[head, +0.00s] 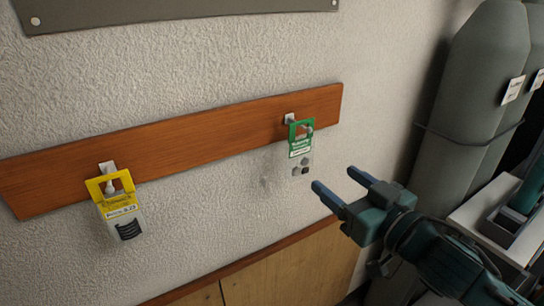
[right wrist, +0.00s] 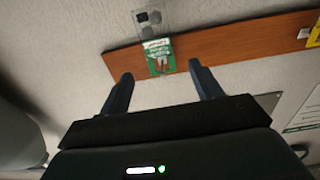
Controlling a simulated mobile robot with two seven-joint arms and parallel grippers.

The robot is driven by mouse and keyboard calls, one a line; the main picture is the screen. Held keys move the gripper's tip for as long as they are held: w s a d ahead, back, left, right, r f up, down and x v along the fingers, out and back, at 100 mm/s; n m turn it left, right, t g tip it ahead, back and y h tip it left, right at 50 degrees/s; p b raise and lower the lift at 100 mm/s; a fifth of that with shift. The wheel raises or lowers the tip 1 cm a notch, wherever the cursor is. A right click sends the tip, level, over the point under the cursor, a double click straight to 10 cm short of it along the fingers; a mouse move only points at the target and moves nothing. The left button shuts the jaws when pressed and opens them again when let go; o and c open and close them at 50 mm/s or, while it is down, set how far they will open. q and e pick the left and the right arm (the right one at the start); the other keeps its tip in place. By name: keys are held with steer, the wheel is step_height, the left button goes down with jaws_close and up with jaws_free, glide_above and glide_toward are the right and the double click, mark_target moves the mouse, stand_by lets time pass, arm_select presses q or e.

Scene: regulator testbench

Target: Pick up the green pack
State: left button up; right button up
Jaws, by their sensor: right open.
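The green pack (head: 300,145) hangs from a white hook at the right end of a wooden rail. It has a green header and a clear lower part with small dark items. In the right wrist view the green pack (right wrist: 158,55) appears upside down, beyond and between the fingertips. My right gripper (head: 334,186) is open and empty, to the right of and a little below the pack, apart from it in the head view. Its two fingers also show in the right wrist view (right wrist: 160,78). My left gripper is not in view.
A yellow pack (head: 120,207) hangs from another hook at the left of the wooden rail (head: 210,140). A wooden panel (head: 290,270) is below.

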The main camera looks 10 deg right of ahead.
mark_target(304, 147)
steer(key=shift+o, duration=0.7)
steer(key=shift+a+r, duration=0.2)
steer(key=shift+r, duration=0.2)
steer(key=shift+o, duration=0.7)
steer(key=shift+w+f+b, duration=0.1)
steer(key=shift+w+b, duration=0.1)
steer(key=shift+b, duration=0.4)
steer(key=shift+w+f+b, duration=0.15)
steer(key=shift+w+b, duration=0.2)
steer(key=shift+b, duration=0.25)
steer(key=x, duration=0.2)
steer(key=b+x, duration=0.1)
steer(key=x, duration=0.3)
steer(key=shift+w+r+b, duration=0.2)
steer(key=shift+r+b, duration=0.1)
steer(key=shift+r, duration=0.05)
steer(key=shift+w+a, duration=0.15)
steer(key=shift+w, duration=0.3)
steer(key=p+x, duration=0.1)
steer(key=x, duration=0.3)
steer(key=shift+w+r+p, duration=0.1)
steer(key=shift+w+p, duration=0.15)
steer(key=shift+p, duration=0.15)
steer(key=shift+w, duration=0.2)
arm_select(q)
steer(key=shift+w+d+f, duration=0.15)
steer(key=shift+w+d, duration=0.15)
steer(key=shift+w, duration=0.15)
